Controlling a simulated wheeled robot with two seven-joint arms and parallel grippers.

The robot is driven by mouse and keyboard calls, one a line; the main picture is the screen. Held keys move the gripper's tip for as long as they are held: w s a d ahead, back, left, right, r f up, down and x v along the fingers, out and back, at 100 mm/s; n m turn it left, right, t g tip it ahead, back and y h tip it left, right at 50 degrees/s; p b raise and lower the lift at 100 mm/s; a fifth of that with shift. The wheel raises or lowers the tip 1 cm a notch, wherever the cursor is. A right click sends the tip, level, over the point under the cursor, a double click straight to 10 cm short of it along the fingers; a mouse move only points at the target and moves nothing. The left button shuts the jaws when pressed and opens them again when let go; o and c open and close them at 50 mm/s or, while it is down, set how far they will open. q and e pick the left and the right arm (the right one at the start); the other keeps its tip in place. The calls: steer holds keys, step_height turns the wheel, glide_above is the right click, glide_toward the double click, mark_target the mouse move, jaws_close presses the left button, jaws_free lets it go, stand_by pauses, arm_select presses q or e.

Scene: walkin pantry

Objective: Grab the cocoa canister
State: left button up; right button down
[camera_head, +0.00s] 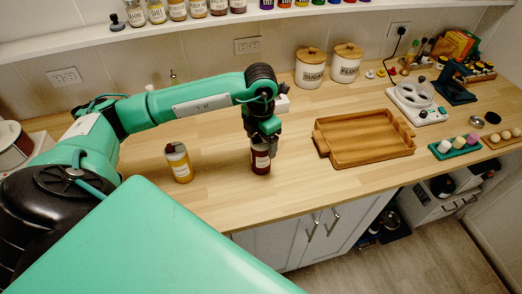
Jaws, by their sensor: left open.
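A dark red-brown canister with a pale label (261,163) stands upright on the wooden counter; its colour fits cocoa, but its label is too small to read. My left gripper (263,145) points down right over this canister, with its open fingers around or just in front of the upper part. The canister's top is hidden by the gripper, and I cannot tell if the fingers touch it. My right gripper is not in view.
A wooden tray (365,153) lies right of the canister. Sugar (310,74) and flour (346,67) canisters stand behind. The counter between the two jars is clear.

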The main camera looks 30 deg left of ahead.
arm_select(q)
steer(key=shift+f, duration=1.05)
steer(key=c, duration=1.1)
steer(key=shift+c, duration=0.3)
steer(key=shift+r, duration=0.15)
